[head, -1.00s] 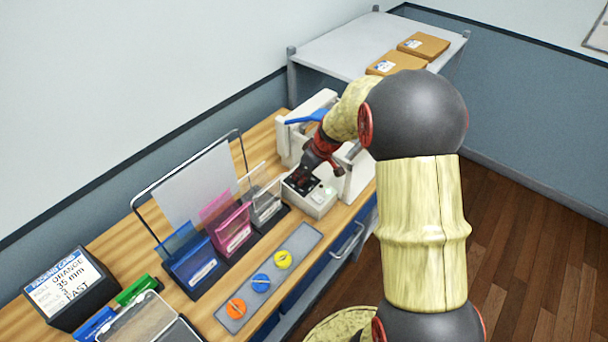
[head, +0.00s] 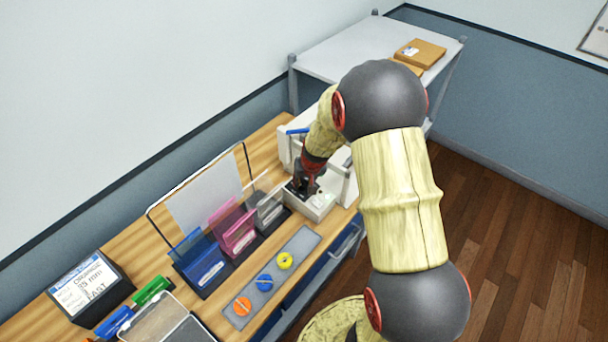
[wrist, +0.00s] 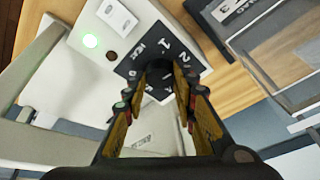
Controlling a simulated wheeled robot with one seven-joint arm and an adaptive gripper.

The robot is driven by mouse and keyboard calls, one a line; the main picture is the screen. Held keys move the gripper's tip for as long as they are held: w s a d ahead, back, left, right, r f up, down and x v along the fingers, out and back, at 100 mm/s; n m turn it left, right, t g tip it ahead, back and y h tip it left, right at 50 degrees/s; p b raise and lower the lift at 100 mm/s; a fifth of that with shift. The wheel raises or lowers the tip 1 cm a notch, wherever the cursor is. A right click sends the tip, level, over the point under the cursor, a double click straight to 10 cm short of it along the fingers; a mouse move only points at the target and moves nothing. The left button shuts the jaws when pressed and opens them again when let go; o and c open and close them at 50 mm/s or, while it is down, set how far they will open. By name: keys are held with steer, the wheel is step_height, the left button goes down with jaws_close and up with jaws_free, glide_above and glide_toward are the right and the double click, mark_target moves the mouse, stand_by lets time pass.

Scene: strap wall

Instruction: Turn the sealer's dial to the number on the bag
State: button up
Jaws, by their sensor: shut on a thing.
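The white heat sealer (head: 320,206) stands at the far end of the bench. Its black dial plate (wrist: 133,63) carries white numbers, with 1, 2 and 3 readable in the wrist view. My gripper (wrist: 160,76) is shut on the black dial (wrist: 158,84) at the plate's middle; the fingers hide part of the dial, and I cannot tell its pointer's setting. In the head view my gripper (head: 303,187) reaches down onto the sealer's panel.
Blue, pink and clear bag holders (head: 236,231) stand near the sealer. A grey strip (head: 258,302) holds orange, blue and yellow knobs. A packing card (head: 88,285) stands at the left.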

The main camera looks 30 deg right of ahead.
steer(key=shift+m+p, duration=0.7)
steer(key=shift+p, duration=0.45)
steer(key=o, duration=1.1)
steer(key=shift+r, duration=0.1)
steer(key=v, duration=1.1)
steer(key=shift+s+a+r, duration=0.1)
steer(key=shift+a+r, duration=0.05)
steer(key=shift+r, duration=0.2)
